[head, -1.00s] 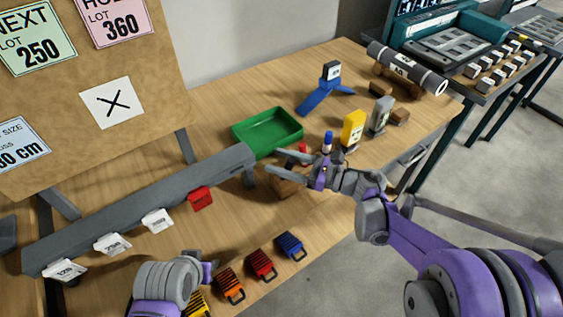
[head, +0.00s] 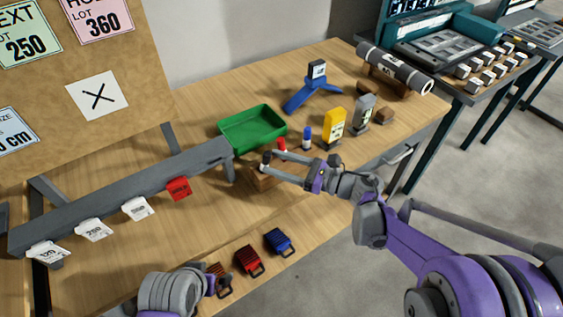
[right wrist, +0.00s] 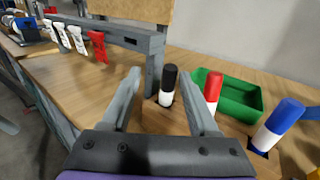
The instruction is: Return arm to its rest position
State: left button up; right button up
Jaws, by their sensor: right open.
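My right gripper (head: 275,161) is open at the small wooden block (head: 262,181) near the table's front edge. A black-capped marker (right wrist: 167,88) stands upright in the gap between its fingers in the right wrist view, apart from both; this gripper (right wrist: 161,76) holds nothing. A red-capped marker (right wrist: 213,90) stands just right of the right finger, and a blue-capped marker (right wrist: 278,122) further right. My left gripper (head: 217,280) is at the bottom of the head view, partly hidden by its own wrist; its jaws cannot be made out.
A green tray (head: 227,137) lies behind the markers. A grey rail (head: 110,199) with white tags and a red tag (head: 178,188) runs left.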

pick_arm(q)
jog(key=shift+w, duration=0.3)
jog(key=shift+r, duration=0.1)
